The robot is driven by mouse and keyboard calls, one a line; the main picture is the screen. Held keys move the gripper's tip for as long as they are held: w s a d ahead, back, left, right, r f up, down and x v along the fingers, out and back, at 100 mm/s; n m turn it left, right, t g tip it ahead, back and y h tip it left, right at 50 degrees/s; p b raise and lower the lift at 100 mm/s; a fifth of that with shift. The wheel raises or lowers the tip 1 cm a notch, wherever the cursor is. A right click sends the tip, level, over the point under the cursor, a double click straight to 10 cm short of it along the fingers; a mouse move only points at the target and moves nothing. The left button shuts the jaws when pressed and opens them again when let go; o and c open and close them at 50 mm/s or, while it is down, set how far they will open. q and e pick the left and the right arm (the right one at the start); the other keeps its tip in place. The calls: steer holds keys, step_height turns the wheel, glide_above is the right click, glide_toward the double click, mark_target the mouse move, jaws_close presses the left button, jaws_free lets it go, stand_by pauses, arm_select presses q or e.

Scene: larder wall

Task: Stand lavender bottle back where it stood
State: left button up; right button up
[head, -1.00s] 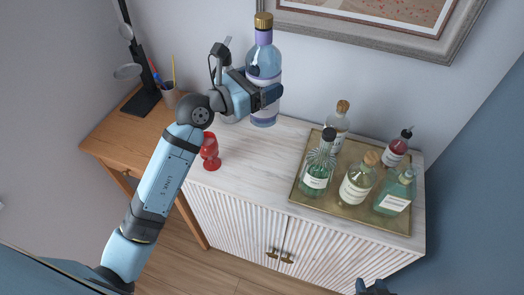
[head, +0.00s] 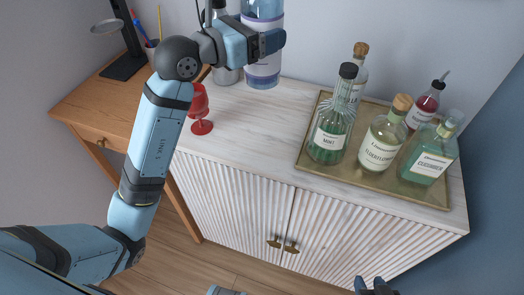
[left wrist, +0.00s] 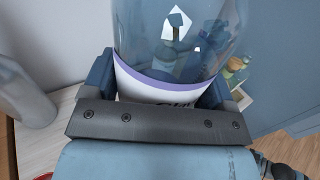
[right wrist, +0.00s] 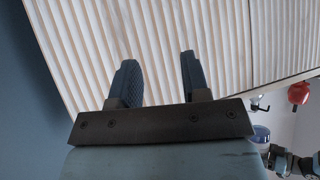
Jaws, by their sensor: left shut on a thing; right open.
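The lavender bottle (head: 262,72) is large clear bluish glass with a pale label and purple bands. It is upright over the back left of the white sideboard top; its cap is out of the head view. My left gripper (head: 268,42) is shut around its body, seen also in the left wrist view, where the bottle (left wrist: 175,50) fills the space between the fingers. I cannot tell whether its base touches the top. My right gripper (right wrist: 155,80) is open and empty, facing the ribbed cabinet front; only its tip (head: 375,287) shows at the bottom of the head view.
A gold tray (head: 310,168) at right holds several bottles, including mint (head: 330,138), elderflower (head: 380,150) and a red one (head: 424,108). A red goblet (head: 200,108) and a grey metal vessel (head: 228,75) stand left. The sideboard top (head: 255,125) between goblet and tray is clear.

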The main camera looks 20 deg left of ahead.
arm_select(q)
step_height(320, 180, down, 20)
steer(key=b, duration=0.3)
arm_select(e)
steer(key=shift+w+a+f+t, duration=0.2)
steer(key=shift+a+f+t, duration=0.1)
steer(key=shift+f, duration=0.35)
arm_select(q)
steer(key=o, duration=0.7)
steer(key=shift+f, duration=0.3)
steer(key=shift+c, duration=0.2)
steer(key=o, duration=0.4)
steer(key=shift+s, duration=0.1)
steer(key=shift+c, duration=0.2)
steer(key=shift+r, duration=0.1)
arm_select(e)
steer(key=shift+f, duration=0.15)
arm_select(q)
steer(key=v, duration=1.2)
steer(key=shift+r+b, duration=0.2)
steer(key=shift+b, duration=0.15)
